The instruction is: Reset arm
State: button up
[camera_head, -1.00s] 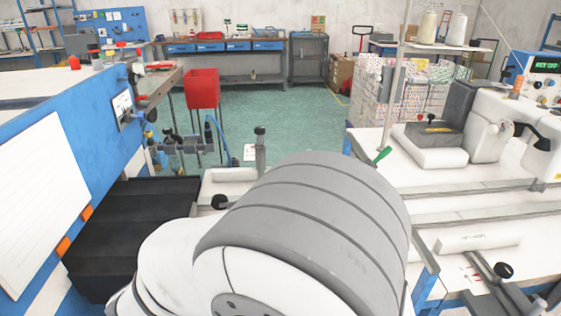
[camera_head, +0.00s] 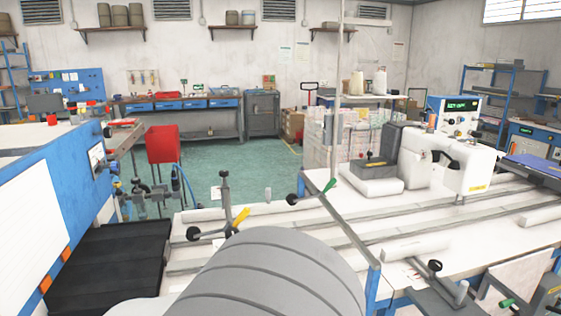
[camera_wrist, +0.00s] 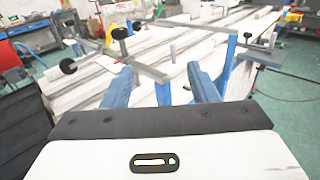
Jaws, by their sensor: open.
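My gripper (camera_wrist: 157,76) shows in the wrist view as two blue fingers spread wide apart, with nothing held between them. Behind the fingers lie the white sewing table (camera_wrist: 82,92) and its grey rails. In the head view my grey and white arm fills the bottom middle and hides the near part of the table; my gripper cannot be made out there. The white sewing machine (camera_head: 440,160) stands on the table to the right.
Clamps with black knobs (camera_head: 193,233) stand at the table's near left. A blue panel (camera_head: 80,190) and a black ribbed surface (camera_head: 110,265) lie left. A red bin (camera_head: 162,145) stands behind on green floor (camera_head: 225,165), which is largely open.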

jog(key=w+d+f+m+g+h, duration=0.1)
jog(key=d+m+g, duration=0.3)
jog(key=d, duration=0.4)
jog(key=w+d+f+m+g, duration=0.15)
jog(key=d+m+g, duration=0.3)
jog(key=d, duration=0.45)
jog(key=s+d+m+g+y+p, duration=0.1)
jog(key=s+d+m+y, duration=0.3)
jog(key=m, duration=0.6)
jog(key=s+d+m+g+y, duration=0.3)
jog(key=d+m+y, duration=0.3)
jog(key=d+m, duration=0.3)
jog(key=shift+s+f+m+p, duration=0.35)
jog(key=shift+s+m, duration=0.4)
jog(key=shift+m, duration=0.3)
